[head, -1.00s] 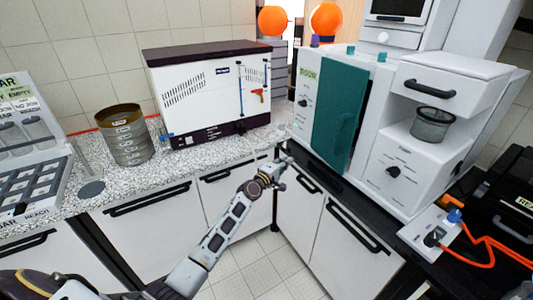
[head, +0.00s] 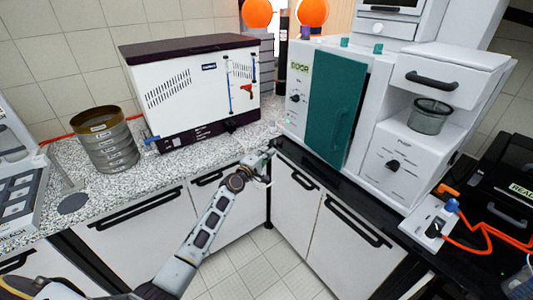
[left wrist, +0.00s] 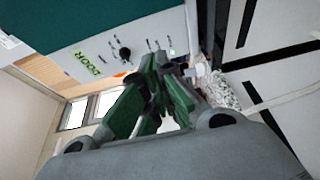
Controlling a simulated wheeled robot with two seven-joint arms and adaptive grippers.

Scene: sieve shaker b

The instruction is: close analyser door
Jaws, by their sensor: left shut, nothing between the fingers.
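The teal analyser door (head: 335,108) is on the front of the white analyser (head: 297,98). A dark gap shows along its right edge, so it looks slightly ajar; how far is hard to tell. The "DOOR" label and a black knob are on the panel left of it. In the left wrist view the door (left wrist: 85,18) fills the top left. My left gripper (head: 268,155) is shut and empty, below and left of the door, near the counter corner, apart from the door. Its green fingers (left wrist: 152,88) show in the left wrist view. My right gripper is not in view.
A stack of sieves (head: 106,142) and a white machine with a dark top (head: 190,90) stand on the speckled counter (head: 75,178) to the left. A grey cup (head: 430,117) sits on the unit right of the door. An orange cable (head: 485,232) lies at the right.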

